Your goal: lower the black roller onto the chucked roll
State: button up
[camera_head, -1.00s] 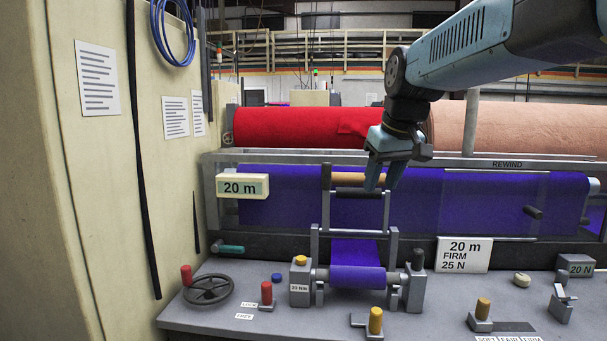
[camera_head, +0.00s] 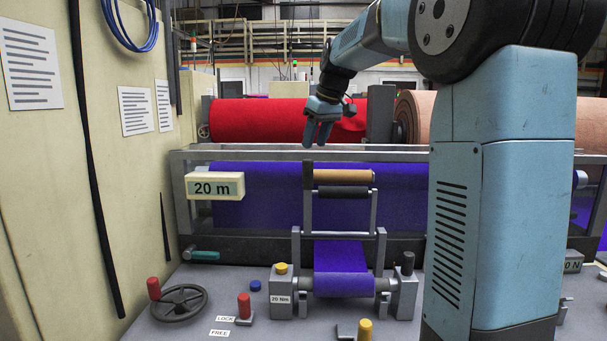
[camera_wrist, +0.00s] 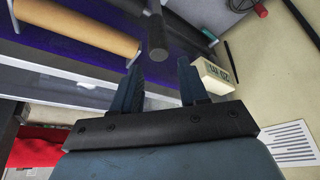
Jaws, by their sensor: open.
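The black roller (camera_head: 343,192) sits in a raised frame just under a tan roller (camera_head: 343,176). An upright dark handle (camera_head: 308,175) stands at the frame's left side. The chucked roll (camera_head: 343,284), wrapped in purple felt, lies below between two grey blocks, with a gap between it and the black roller. My gripper (camera_head: 318,142) is open and empty, pointing down above the handle in the head view. In the wrist view, the handle (camera_wrist: 157,38) shows just beyond and between my open fingertips (camera_wrist: 160,64). The tan roller (camera_wrist: 80,25) is to their left.
A "20 m" display (camera_head: 215,187) juts out left of the frame. A red roll (camera_head: 270,120) and a grey rail (camera_head: 270,154) lie behind. A handwheel (camera_head: 180,302) and red-topped lever (camera_head: 244,308) stand on the bench at left. My arm hides the right side.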

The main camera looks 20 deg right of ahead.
aim_at(306, 173)
jog(key=x, duration=1.1)
jog(key=shift+w+d+f, duration=0.1)
jog(key=shift+d+f, duration=0.05)
jog(key=shift+f, duration=0.1)
jog(key=shift+c, duration=0.4)
grip_shut()
